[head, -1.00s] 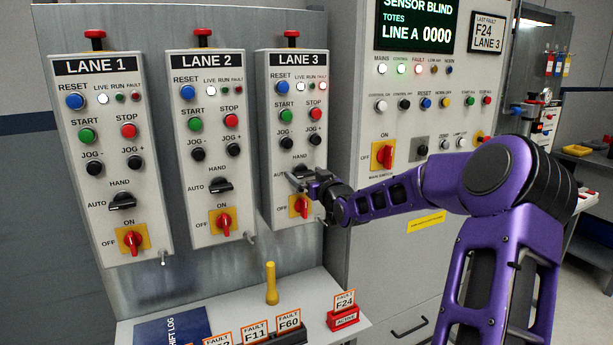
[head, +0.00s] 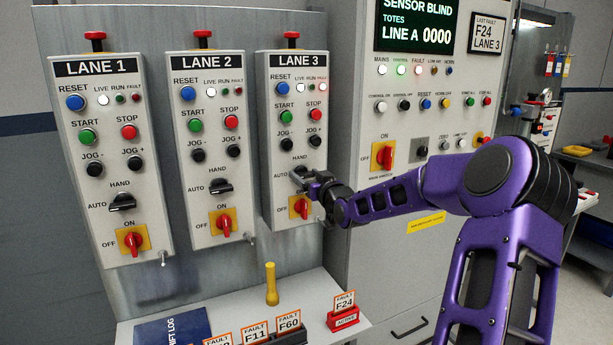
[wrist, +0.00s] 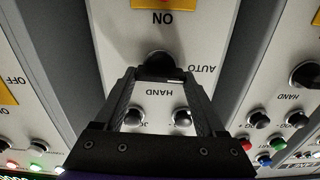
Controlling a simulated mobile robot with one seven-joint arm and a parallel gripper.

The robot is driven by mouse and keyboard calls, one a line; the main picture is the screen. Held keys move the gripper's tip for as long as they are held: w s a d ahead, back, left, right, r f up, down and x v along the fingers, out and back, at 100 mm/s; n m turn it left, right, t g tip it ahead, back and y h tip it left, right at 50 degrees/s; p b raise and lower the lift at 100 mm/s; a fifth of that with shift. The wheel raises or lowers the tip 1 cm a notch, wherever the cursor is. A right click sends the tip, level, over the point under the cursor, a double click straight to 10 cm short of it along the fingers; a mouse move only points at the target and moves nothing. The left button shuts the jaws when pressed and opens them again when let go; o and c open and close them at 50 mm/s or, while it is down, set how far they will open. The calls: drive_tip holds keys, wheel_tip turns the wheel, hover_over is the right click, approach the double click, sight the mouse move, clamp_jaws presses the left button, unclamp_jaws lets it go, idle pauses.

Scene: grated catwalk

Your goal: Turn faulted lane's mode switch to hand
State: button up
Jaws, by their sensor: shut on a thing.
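The LANE 3 panel (head: 275,215) has its red fault lamp (head: 323,87) lit. Its black mode switch (head: 298,173), marked AUTO and HAND, sits below the jog buttons and is partly hidden by my gripper (head: 312,184). In the wrist view, upside down, my gripper (wrist: 161,78) is shut on the black knob of this mode switch (wrist: 157,62), one finger on each side. I cannot tell for sure which mark the knob points to. The HAND label (wrist: 160,92) shows between the fingers.
The red ON/OFF switch (head: 301,206) sits close below the mode switch. The LANE 2 panel (head: 207,145) and LANE 1 panel (head: 110,150) stand to the left. A yellow peg (head: 272,283) and fault cards (head: 289,323) are on the shelf below. The main cabinet (head: 357,150) is to the right.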

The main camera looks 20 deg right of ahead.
drive_tip(key=m+p, duration=0.2)
drive_tip(key=m, duration=0.2)
drive_tip(key=shift+d+r+m, duration=0.1)
drive_tip(key=shift+d+m, duration=0.05)
drive_tip(key=shift+m, duration=0.25)
drive_tip(key=m+p, duration=0.1)
drive_tip(key=m, duration=0.3)
drive_tip(key=shift+p, duration=0.35)
drive_tip(key=m, duration=0.5)
drive_tip(key=shift+d+f+p, duration=0.1)
drive_tip(key=shift+f+p, duration=0.15)
drive_tip(key=shift+p, duration=0.1)
drive_tip(key=shift+m, duration=1.8)
drive_tip(key=shift+f, duration=0.1)
drive_tip(key=o, duration=1.3)
drive_tip(key=shift+s, duration=0.1)
drive_tip(key=s, duration=1.7)
drive_tip(key=shift+s+d, duration=0.15)
drive_tip(key=shift+d, duration=0.1)
